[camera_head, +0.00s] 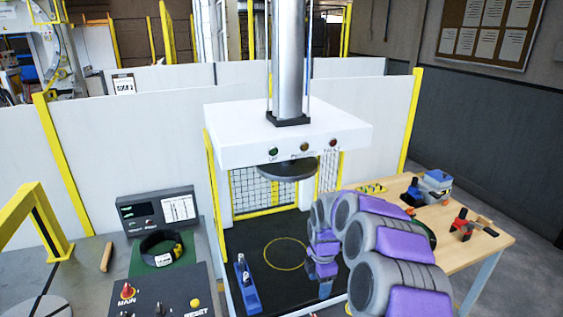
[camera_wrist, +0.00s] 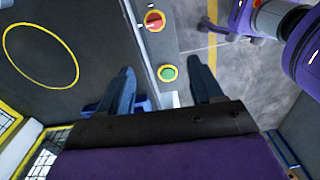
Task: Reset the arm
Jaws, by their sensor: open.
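My gripper (camera_wrist: 164,85) shows in the wrist view with its two dark fingers apart and nothing between them. It hangs over the edge of the black press bed, with a green button (camera_wrist: 167,73) and a red switch (camera_wrist: 154,21) beyond its fingertips. In the head view my grey and purple arm reaches from the lower right to the front right of the press (camera_head: 230,138). The fingers are hard to make out there.
A yellow circle (camera_head: 285,253) marks the empty press bed. A black coil (camera_head: 161,248) rests on a green mat at left, behind a control box (camera_head: 165,296). A wooden table (camera_head: 480,245) with tools stands right.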

